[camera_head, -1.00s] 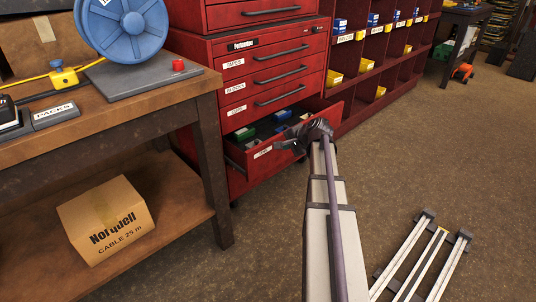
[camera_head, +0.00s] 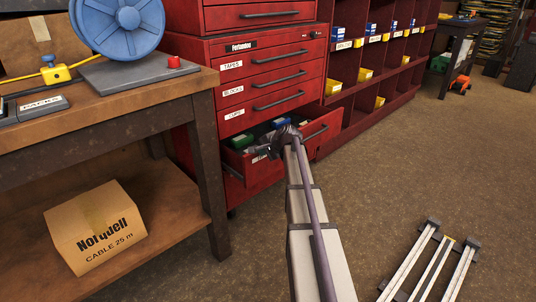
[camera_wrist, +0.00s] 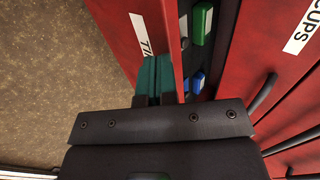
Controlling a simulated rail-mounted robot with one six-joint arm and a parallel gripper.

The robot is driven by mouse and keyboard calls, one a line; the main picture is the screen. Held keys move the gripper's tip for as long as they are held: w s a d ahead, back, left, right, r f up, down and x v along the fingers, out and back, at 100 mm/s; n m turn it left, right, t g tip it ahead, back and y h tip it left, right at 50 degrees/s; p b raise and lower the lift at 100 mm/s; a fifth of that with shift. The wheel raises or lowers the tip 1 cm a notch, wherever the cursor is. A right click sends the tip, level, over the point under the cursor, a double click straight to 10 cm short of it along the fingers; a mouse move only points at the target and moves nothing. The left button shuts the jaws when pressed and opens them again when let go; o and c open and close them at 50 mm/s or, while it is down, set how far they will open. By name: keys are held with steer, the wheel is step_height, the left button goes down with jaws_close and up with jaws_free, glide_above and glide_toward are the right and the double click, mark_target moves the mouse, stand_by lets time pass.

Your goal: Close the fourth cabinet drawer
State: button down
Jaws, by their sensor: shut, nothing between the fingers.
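The red fourth drawer (camera_head: 326,137) stands pulled out of the red cabinet (camera_head: 225,49), below the drawer labelled CUPS. Its front has a dark handle (camera_head: 316,132), partly behind my arm. Green and blue boxes (camera_head: 281,123) lie inside. My gripper (camera_head: 278,142) is at the drawer front, left of the handle, and hides part of the front and its label. In the wrist view my gripper's teal fingers (camera_wrist: 156,78) are shut and empty. They overlap the upper edge of the drawer front (camera_wrist: 112,18); I cannot tell whether they touch it.
The three drawers above are shut. A wooden workbench (camera_head: 110,110) with a blue reel (camera_head: 120,22) stands left, with a carton (camera_head: 97,228) on its lower shelf. Red bin shelving (camera_head: 370,90) stands right of the cabinet. The floor at right is mostly open, with metal rails (camera_head: 430,262) lying there.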

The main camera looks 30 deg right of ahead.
steer(key=w+a, duration=0.2)
steer(key=w, duration=1)
steer(key=shift+w+a, duration=0.2)
steer(key=shift+s, duration=0.1)
steer(key=s+f+p+v, duration=0.1)
steer(key=p+v, duration=0.5)
steer(key=v, duration=0.6)
steer(key=shift+s+d+f+p, duration=0.2)
steer(key=shift+s+p, duration=0.2)
steer(key=shift+s, duration=0.3)
